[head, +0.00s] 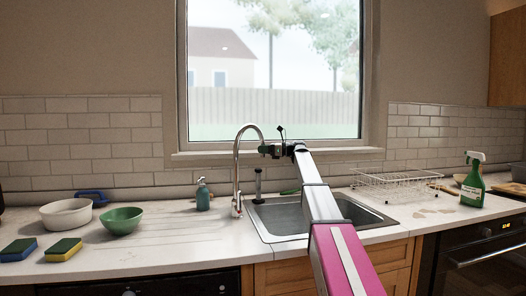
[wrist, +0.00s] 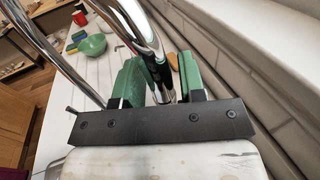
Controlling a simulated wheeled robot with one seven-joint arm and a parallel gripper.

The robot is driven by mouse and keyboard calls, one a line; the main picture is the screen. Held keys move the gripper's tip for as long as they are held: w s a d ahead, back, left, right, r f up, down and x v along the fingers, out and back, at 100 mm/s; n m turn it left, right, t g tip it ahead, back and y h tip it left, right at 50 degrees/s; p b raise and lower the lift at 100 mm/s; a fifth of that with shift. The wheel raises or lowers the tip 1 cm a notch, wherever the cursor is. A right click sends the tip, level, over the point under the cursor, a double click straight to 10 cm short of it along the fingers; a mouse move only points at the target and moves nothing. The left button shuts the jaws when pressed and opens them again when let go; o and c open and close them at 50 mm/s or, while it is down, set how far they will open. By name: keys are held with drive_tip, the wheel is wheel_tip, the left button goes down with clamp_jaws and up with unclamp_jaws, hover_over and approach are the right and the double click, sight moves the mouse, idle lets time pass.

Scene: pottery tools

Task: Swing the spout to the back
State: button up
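The chrome gooseneck spout (head: 237,165) rises from the counter at the left rim of the sink, and its arch bends over to the right. My gripper (head: 263,150) is at the down-turned end of the arch, pointing left. In the wrist view, the two green fingers of my gripper (wrist: 160,82) stand apart, with a chrome tube of the spout (wrist: 140,25) running down between them. Narrow gaps show beside the tube, and I cannot tell whether either finger touches it. A second chrome length passes outside the left finger.
The steel sink (head: 275,228) lies under my arm. A teal soap bottle (head: 202,196) stands left of the spout, and a dark upright item (head: 258,186) stands right of it. The window sill (head: 215,154) and tiled wall are close behind. A wire dish rack (head: 395,184) stands right.

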drive_tip(key=shift+o, duration=0.4)
drive_tip(key=s+d, duration=0.2)
drive_tip(key=d, duration=0.8)
drive_tip(key=shift+d, duration=0.3)
